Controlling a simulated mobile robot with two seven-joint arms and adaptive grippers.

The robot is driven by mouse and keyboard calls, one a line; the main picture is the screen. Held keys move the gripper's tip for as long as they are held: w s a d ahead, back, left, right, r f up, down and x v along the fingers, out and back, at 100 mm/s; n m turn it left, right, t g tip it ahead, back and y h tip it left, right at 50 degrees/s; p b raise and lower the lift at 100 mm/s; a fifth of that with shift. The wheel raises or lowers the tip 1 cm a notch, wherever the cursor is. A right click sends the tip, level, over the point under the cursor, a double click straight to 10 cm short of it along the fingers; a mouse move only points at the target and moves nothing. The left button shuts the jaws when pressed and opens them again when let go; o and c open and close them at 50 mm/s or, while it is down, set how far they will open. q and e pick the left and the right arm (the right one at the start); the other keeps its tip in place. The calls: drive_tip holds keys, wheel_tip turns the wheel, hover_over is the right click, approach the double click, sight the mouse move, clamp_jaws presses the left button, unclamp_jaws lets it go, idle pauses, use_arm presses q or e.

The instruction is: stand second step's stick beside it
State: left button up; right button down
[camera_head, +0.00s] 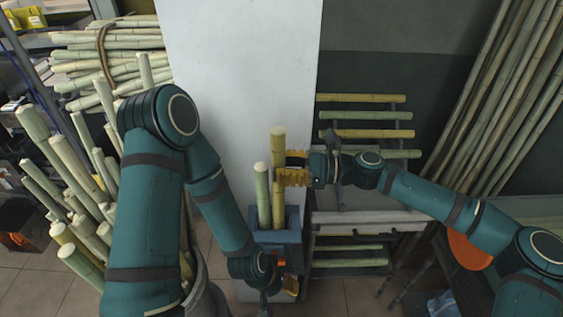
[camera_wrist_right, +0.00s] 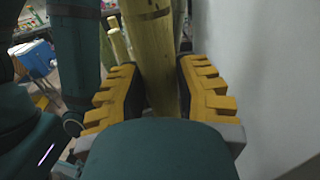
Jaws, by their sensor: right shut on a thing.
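A yellow cane stick (camera_head: 278,150) stands upright in a blue holder (camera_head: 280,237) in front of the white pillar. A shorter pale green stick (camera_head: 262,190) stands just left of it in the same holder. My right gripper (camera_head: 284,172) is shut on the yellow stick from the right. In the right wrist view the yellow stick (camera_wrist_right: 153,50) runs between the orange finger pads (camera_wrist_right: 157,95). The sticks' lower ends are hidden inside the holder. My left gripper (camera_head: 275,285) is low beside the holder, mostly hidden, and its opening is unclear.
A stepped rack right of the pillar bears several horizontal sticks (camera_head: 365,98). Long canes (camera_head: 500,100) lean on the wall at the far right. A crowd of upright canes (camera_head: 75,160) fills the left side, with a tied bundle (camera_head: 105,60) behind. Tiled floor (camera_head: 345,297) shows below.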

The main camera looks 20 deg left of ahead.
use_arm(q)
drive_tip(key=shift+s+f+b, duration=0.2)
drive_tip(key=shift+f+b, duration=0.3)
drive_tip(key=shift+f, duration=0.05)
drive_tip(key=shift+s+f+b, duration=0.15)
drive_tip(key=shift+f+b, duration=0.3)
drive_tip(key=shift+f, duration=0.05)
use_arm(e)
drive_tip(key=shift+f, duration=2.8)
unclamp_jaws()
drive_tip(key=shift+d, duration=0.1)
use_arm(q)
wheel_tip(320, 180, up, 2)
drive_tip(key=shift+r+p, duration=0.1)
drive_tip(key=shift+p, duration=1)
use_arm(e)
drive_tip(key=v, duration=0.6)
drive_tip(key=shift+w+d, duration=0.1)
drive_tip(key=shift+d, duration=0.25)
